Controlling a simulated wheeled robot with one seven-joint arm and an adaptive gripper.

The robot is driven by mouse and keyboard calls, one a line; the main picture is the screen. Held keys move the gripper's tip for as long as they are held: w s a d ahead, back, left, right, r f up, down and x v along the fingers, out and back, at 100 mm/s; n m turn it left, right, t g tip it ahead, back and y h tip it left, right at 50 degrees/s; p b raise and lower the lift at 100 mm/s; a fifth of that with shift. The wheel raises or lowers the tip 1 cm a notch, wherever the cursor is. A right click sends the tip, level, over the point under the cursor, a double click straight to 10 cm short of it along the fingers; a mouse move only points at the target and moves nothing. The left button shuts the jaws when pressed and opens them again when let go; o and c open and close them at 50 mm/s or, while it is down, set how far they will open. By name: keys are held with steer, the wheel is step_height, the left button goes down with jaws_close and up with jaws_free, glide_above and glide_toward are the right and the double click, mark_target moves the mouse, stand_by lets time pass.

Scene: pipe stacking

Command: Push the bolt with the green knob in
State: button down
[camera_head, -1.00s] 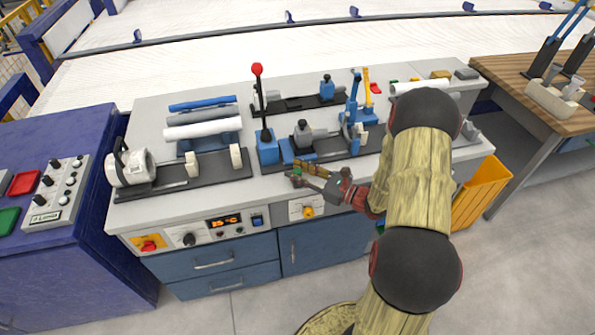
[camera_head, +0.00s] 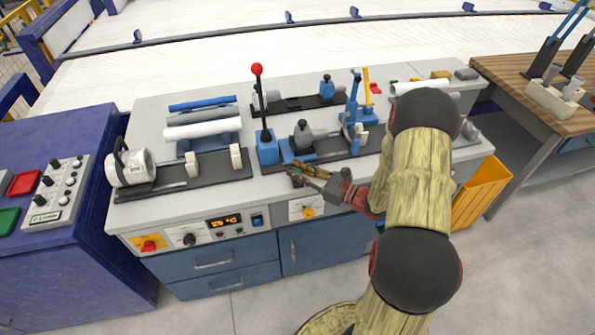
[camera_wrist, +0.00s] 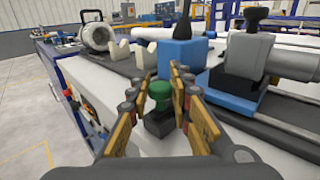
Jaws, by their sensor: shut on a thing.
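The green knob (camera_wrist: 159,92) shows in the wrist view, on top of a black block that stands at the front edge of the pale bench top. My gripper (camera_wrist: 156,86) has one padded finger on each side of the knob and is shut on it. In the head view my gripper (camera_head: 297,171) is low at the bench's front edge, in front of the blue clamp machine. There the fingers hide most of the knob. The bolt's shaft is not clearly visible, so I cannot tell how far in it is.
A blue carriage (camera_wrist: 236,88) with a grey clamp stands close to the right of my fingers. A lever with a red ball (camera_head: 257,69) rises behind. The strip of bench along the front edge is clear.

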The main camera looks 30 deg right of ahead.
steer(key=shift+w+d+p, duration=0.2)
steer(key=shift+w+d, duration=0.05)
steer(key=shift+w, duration=0.45)
steer(key=shift+w+d+p, duration=0.15)
steer(key=shift+w+d, duration=0.05)
steer(key=shift+w, duration=0.45)
steer(key=c, duration=1.7)
jaws_free()
steer(key=shift+o, duration=0.2)
steer(key=v, duration=1.2)
